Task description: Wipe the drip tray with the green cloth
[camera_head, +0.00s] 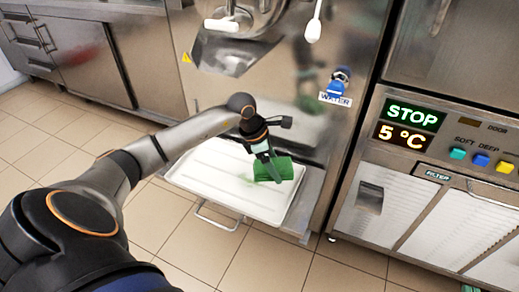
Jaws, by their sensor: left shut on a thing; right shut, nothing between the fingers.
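The white drip tray (205,174) sits on a metal shelf at the foot of the batch freezer. A faint greenish smear (247,181) shows on its surface. My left gripper (272,172) reaches in from the left over the right part of the tray. It is shut on the green cloth (281,168), which is folded into a block. The cloth is at or just above the tray surface; I cannot tell if it touches. My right gripper does not show.
The freezer (290,80) rises behind the tray, with a spout, a white lever (314,28) and a blue water knob (337,84). A panel reading STOP and 5 °C (408,125) stands to the right. A wire handle (220,218) hangs below the tray's front. Tiled floor lies in front.

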